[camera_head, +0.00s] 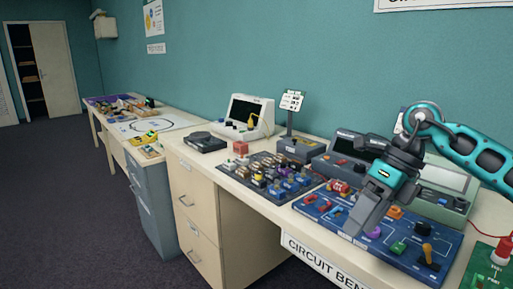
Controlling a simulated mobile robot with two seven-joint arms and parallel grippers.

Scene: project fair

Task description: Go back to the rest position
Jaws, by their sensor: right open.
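My right gripper (360,222) comes in from the right on a teal and grey arm. It is over the blue board (416,262) on the circuit bench, with its fingers pointing down and to the left. I see nothing held in it. Its jaws look dark grey and cover part of the board. It is too small to tell whether the fingertips touch the board. My left gripper does not show.
The bench (234,182) carries a dark tray (240,172) of several small parts, a white monitor-like device (246,115), and grey instruments (348,146). A green board (487,275) is at the right corner. Open carpet (60,210) lies at left.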

